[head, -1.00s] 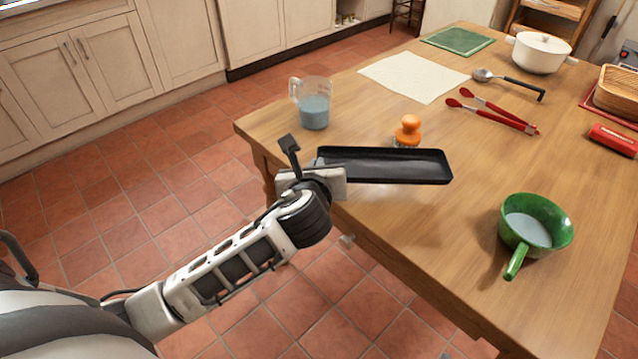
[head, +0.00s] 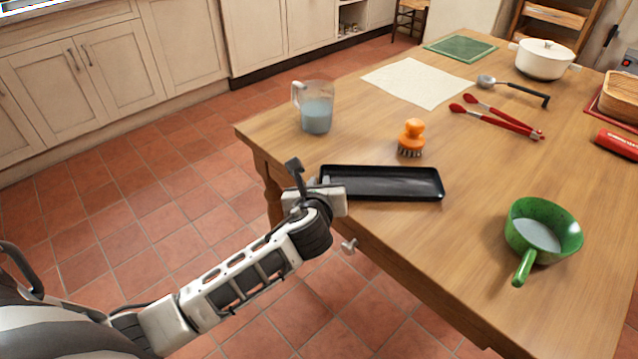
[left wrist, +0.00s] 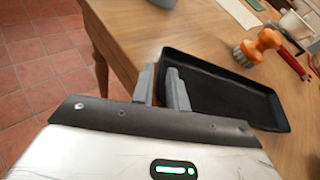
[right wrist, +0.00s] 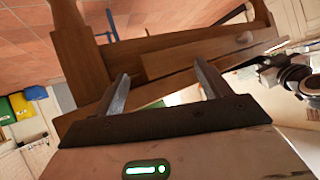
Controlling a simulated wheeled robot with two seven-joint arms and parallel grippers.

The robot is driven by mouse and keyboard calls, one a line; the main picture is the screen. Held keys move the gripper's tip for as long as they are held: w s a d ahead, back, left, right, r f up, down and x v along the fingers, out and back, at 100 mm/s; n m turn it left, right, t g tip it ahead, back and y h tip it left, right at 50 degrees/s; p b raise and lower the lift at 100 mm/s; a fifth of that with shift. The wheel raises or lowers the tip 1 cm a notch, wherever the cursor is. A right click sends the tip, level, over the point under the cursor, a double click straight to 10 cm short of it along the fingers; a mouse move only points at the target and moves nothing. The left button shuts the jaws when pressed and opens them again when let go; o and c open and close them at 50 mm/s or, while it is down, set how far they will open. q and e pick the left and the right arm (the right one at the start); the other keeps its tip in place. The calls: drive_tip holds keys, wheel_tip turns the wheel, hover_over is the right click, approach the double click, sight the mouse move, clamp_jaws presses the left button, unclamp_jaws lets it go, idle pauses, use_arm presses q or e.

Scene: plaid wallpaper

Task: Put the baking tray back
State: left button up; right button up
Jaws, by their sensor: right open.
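The black baking tray (head: 385,184) is a shallow rectangle at the table's near left edge, and it looks level on or just above the tabletop. My left gripper (head: 322,186) is at its left short end. In the left wrist view the two fingers (left wrist: 162,88) are close together at the rim of the tray (left wrist: 215,88), one on each side, shut on it. The right gripper is out of the head view. In the right wrist view my right gripper (right wrist: 162,85) is open and empty, facing the wooden table's side.
An orange brush (head: 412,137) stands just behind the tray, with a measuring jug (head: 316,115) to its left. A green pan (head: 542,232) is at the right. A pale cloth (head: 415,82), red tongs (head: 500,116) and white pot (head: 545,60) lie further back. Tabletop between tray and pan is clear.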

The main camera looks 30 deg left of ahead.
use_arm(q)
drive_tip(key=shift+o, duration=0.2)
drive_tip(key=shift+r, duration=0.1)
drive_tip(key=shift+s+d+r, duration=0.1)
drive_tip(key=shift+s+d, duration=0.05)
drive_tip(key=shift+s, duration=0.1)
drive_tip(key=p+v, duration=0.2)
drive_tip(key=v, duration=0.9)
drive_tip(key=s+d+f+n+g+h, duration=0.1)
drive_tip(key=s+d+f+n+h, duration=0.2)
drive_tip(key=n, duration=1.1)
drive_tip(key=s+d+f+n+h, duration=0.3)
drive_tip(key=s+f+n+h, duration=0.2)
drive_tip(key=n, duration=0.9)
drive_tip(key=s+f, duration=0.1)
drive_tip(key=s, duration=0.2)
drive_tip(key=shift+s+d+f+g, duration=0.2)
drive_tip(key=shift+d+f+g, duration=0.1)
drive_tip(key=shift+d+g, duration=0.1)
use_arm(e)
drive_tip(key=shift+d+r, duration=0.1)
drive_tip(key=shift+r, duration=0.15)
